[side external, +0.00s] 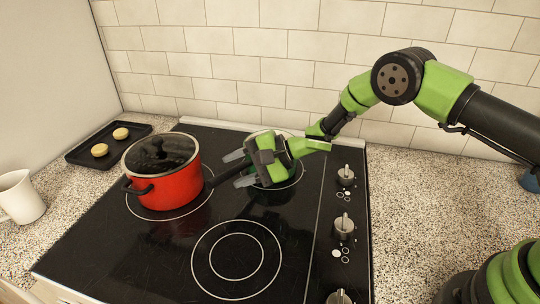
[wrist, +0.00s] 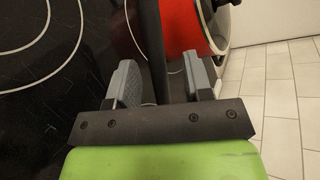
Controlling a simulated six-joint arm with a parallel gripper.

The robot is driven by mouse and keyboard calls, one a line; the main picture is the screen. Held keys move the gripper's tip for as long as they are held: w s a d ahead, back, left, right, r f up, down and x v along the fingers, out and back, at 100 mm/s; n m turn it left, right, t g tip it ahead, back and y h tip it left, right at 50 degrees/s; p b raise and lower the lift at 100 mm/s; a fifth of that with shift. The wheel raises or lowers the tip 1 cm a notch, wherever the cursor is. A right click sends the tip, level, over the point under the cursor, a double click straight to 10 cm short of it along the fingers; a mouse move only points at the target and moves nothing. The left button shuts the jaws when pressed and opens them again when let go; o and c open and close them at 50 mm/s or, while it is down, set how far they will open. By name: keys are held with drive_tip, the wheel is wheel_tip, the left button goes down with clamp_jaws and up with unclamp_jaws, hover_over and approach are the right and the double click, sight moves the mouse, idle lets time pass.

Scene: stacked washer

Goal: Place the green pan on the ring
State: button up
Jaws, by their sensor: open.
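The green pan (side external: 275,193) stands at the back right of the cooktop, mostly hidden behind my gripper. Its dark handle (side external: 220,180) points left toward the red pot; in the wrist view the handle (wrist: 151,35) runs between my fingers. My gripper (side external: 236,168) is open around the handle, one finger on each side. The wrist view shows gaps between the handle and both fingers of my gripper (wrist: 163,80). An empty white double ring (side external: 236,262) is marked at the front of the cooktop, and ring arcs (wrist: 52,70) show in the wrist view.
A red lidded pot (side external: 170,187) stands on the back left ring, close to the pan's handle. It also shows in the wrist view (wrist: 180,25). Knobs (side external: 344,226) line the cooktop's right side. A black tray (side external: 82,155) with two round pieces and a white mug (side external: 20,198) are left.

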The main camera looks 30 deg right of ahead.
drive_tip(key=v, duration=1)
drive_tip(key=w+d+r+n+t+h, duration=0.1)
drive_tip(key=w+d+r+t+h, duration=0.15)
drive_tip(key=r, duration=0.35)
drive_tip(key=w+d+r+t+h, duration=0.1)
drive_tip(key=d+r+t+h, duration=0.1)
drive_tip(key=d+r+h, duration=0.3)
drive_tip(key=s+d+r+h, duration=0.4)
drive_tip(key=s+r, duration=0.3)
drive_tip(key=r, duration=0.2)
drive_tip(key=s+a+n+g+y, duration=0.1)
drive_tip(key=s+a+n+g, duration=0.1)
drive_tip(key=s, duration=0.9)
drive_tip(key=s+a+n+g+y, duration=0.1)
drive_tip(key=s+n, duration=0.3)
drive_tip(key=s, duration=0.8)
drive_tip(key=shift+a+r+g, duration=0.35)
drive_tip(key=shift+o, duration=0.5)
